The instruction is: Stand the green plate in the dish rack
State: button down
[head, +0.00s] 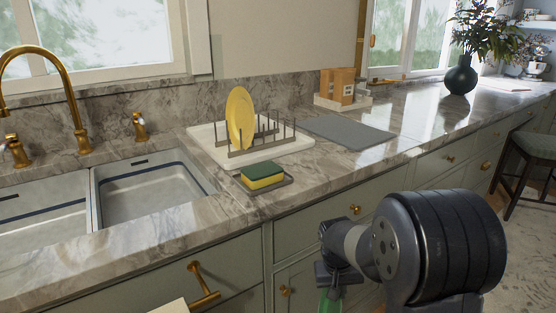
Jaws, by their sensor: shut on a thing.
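The dish rack (233,153) stands on a white drain tray (212,154) on the marble counter, right of the sink. A yellow plate (240,118) stands upright in its left part, and the prongs to the right of it look empty. My gripper (331,289) is low in front of the counter, at the bottom of the head view, pointing down. It is shut on the green plate (330,302), of which only a small upper part shows. The rest of the plate is cut off by the frame's lower edge. The gripper and plate are apart from the rack.
A green and yellow sponge (263,175) lies on a small grey tray before the rack. A grey mat (348,132) lies right of it. A wooden box (338,86) stands behind. The sink (150,190) and brass tap (58,70) are left. A dark vase (461,77) stands far right.

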notch_tip(320, 180, up, 38)
jog(key=p, duration=3.6)
jog(key=w+a+r+n+t, duration=0.2)
jog(key=w+a+r+n, duration=0.1)
jog(key=a+r, duration=0.5)
jog(key=w+a+r+n+t, duration=0.3)
jog(key=w+a+r, duration=0.3)
jog(key=a+r, duration=0.3)
notch_tip(320, 180, up, 3)
jog(key=shift+w+r+n+y, duration=0.15)
jog(key=shift+n+y, duration=0.25)
jog(key=shift+n, duration=0.2)
